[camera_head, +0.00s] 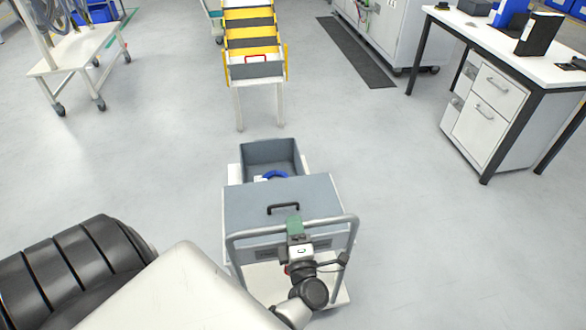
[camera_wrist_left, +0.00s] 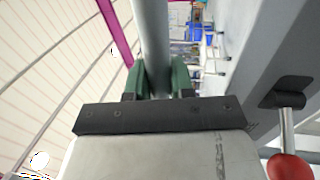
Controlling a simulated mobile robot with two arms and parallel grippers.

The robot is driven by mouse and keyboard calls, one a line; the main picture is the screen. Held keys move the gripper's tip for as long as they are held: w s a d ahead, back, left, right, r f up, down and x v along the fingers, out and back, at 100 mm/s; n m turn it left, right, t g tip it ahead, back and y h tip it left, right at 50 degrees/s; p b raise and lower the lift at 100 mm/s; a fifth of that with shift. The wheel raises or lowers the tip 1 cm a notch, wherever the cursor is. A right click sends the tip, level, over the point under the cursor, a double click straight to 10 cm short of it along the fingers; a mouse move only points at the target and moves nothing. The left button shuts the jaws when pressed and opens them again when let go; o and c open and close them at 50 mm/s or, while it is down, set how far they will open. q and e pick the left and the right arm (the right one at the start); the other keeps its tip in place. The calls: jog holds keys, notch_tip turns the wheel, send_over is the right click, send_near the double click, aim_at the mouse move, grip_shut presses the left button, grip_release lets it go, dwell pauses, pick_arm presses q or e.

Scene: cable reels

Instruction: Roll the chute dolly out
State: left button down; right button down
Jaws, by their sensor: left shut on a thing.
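The dolly (camera_head: 340,291) stands in the lower middle of the head view, with a grey tubular push handle (camera_head: 233,262) on its near side. It carries a closed grey box (camera_head: 250,203) with a black grip and, beyond it, an open grey bin (camera_head: 270,151) with a blue ring-shaped thing inside. My left gripper (camera_head: 295,224) is at the handle's top bar. In the left wrist view its green fingers (camera_wrist_left: 158,82) are shut on either side of the handle tube (camera_wrist_left: 151,35). My right gripper is not in view.
A chute (camera_head: 251,44) with yellow and black stripes stands beyond the dolly. A white cart (camera_head: 75,65) is at upper left. A desk (camera_head: 500,48) with drawers (camera_head: 488,118) is at right, near a dark mat (camera_head: 355,52).

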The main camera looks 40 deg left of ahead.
pick_arm(q)
jog(key=shift+v, duration=0.75)
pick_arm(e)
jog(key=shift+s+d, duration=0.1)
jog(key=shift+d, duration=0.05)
pick_arm(q)
jog(key=c, duration=1.3)
grip_release()
jog(key=shift+d+f, duration=0.1)
jog(key=shift+c, duration=0.2)
jog(key=o, duration=0.4)
jog(key=shift+s+d, duration=0.1)
jog(key=shift+c, duration=0.2)
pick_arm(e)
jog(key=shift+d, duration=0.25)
